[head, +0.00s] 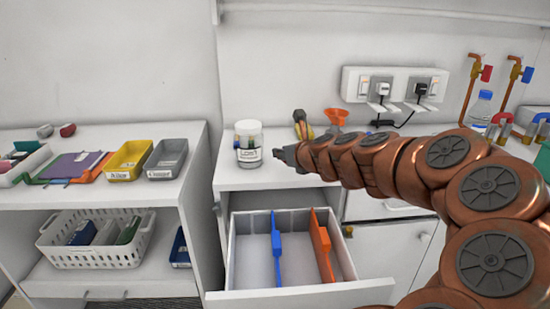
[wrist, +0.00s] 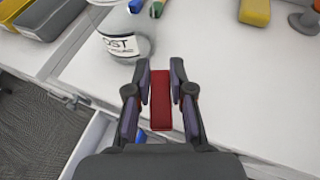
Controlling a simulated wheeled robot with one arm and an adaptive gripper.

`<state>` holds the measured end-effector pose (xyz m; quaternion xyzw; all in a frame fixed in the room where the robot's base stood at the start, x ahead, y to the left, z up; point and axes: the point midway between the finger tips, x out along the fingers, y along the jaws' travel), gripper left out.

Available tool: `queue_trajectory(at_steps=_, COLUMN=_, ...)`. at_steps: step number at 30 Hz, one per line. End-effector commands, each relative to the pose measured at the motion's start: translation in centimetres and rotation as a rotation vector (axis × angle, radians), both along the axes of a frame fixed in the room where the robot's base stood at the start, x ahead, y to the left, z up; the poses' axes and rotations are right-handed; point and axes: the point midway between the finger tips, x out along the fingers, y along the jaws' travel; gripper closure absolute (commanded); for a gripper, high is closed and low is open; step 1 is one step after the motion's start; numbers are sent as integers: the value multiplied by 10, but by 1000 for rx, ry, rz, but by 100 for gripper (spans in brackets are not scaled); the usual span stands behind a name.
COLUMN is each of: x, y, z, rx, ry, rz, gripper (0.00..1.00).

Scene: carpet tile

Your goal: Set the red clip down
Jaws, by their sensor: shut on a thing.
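My gripper (wrist: 160,73) is shut on the red clip (wrist: 161,104), which lies lengthwise between the two fingers in the wrist view. The clip is over or at the white counter top; I cannot tell whether it touches it. In the head view my gripper (head: 283,154) is just right of the labelled jar, above the front of the counter (head: 232,178). The red clip cannot be made out there.
The clear jar (head: 248,143) with a white lid stands close left of my gripper. An open drawer (head: 245,296) below holds blue and orange dividers.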

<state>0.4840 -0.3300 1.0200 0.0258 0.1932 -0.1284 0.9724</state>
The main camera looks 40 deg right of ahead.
Motion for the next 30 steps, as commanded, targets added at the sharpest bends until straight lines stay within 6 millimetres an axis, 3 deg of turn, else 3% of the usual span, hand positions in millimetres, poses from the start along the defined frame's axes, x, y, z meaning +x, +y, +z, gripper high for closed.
queue_trajectory(at_steps=6, x=-27, y=-15, z=-9, rx=-1, ry=0, rz=-3, gripper=94)
queue_trajectory(at_steps=11, x=-27, y=-20, z=-10, rx=-1, ry=0, rz=1, gripper=94)
queue_trajectory(at_steps=30, x=56, y=-84, z=-21, rx=-2, ry=3, rz=2, gripper=94)
